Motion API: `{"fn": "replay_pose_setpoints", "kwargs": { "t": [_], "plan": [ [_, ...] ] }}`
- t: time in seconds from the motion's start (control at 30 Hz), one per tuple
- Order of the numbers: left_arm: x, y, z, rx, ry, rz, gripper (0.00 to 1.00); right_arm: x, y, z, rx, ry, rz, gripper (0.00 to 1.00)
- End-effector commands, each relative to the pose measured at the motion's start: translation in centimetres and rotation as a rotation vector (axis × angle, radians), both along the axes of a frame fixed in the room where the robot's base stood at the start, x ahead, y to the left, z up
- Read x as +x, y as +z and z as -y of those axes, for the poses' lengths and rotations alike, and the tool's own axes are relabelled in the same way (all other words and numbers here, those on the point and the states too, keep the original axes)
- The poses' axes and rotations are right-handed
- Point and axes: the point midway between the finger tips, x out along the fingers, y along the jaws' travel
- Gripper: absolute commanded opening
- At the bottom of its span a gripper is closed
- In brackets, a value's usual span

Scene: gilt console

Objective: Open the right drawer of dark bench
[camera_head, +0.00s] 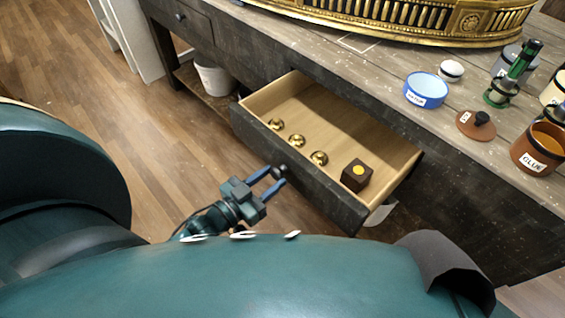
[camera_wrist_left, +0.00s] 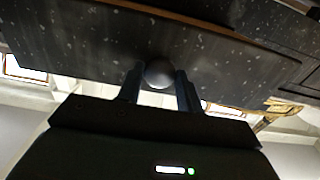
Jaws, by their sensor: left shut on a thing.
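The right drawer (camera_head: 300,172) of the dark bench (camera_head: 290,62) stands pulled well out, with its pale wood inside showing. The left wrist view shows the knob (camera_wrist_left: 159,73) between the two fingers, against the speckled drawer front (camera_wrist_left: 220,65). My right gripper is in neither view.
The bench top holds a gilt piece (camera_head: 400,18), a blue tin (camera_head: 425,90), a brown lid (camera_head: 476,124), a glue pot (camera_head: 538,147) and a green bottle (camera_head: 513,74). A closed left drawer (camera_head: 182,18) and a white bucket (camera_head: 214,78) are at the left. Wood floor (camera_head: 110,110) is clear.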

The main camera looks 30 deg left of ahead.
Motion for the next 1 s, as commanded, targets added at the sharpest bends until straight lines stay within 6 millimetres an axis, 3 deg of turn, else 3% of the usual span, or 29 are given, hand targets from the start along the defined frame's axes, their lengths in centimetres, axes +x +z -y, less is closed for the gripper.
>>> {"fn": "replay_pose_setpoints", "kwargs": {
  "t": [0.2,0.63,0.67,0.9,1.0],
  "plan": [
    [-1.7,0.0,-0.6,-0.001,-0.001,-0.001,0.0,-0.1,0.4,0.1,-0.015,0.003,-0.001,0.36],
    [-1.9,0.0,-0.7,0.0,-0.001,0.001,0.0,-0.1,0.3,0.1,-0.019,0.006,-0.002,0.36],
    [-1.9,0.0,-0.7,0.0,-0.001,0.001,0.37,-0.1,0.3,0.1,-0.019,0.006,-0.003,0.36],
    [-1.9,0.0,-0.7,0.0,-0.001,0.001,0.56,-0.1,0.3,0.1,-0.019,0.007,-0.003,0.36],
    [-1.9,0.0,-0.7,0.0,0.0,0.001,0.57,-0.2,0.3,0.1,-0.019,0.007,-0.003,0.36]
  ]
}}
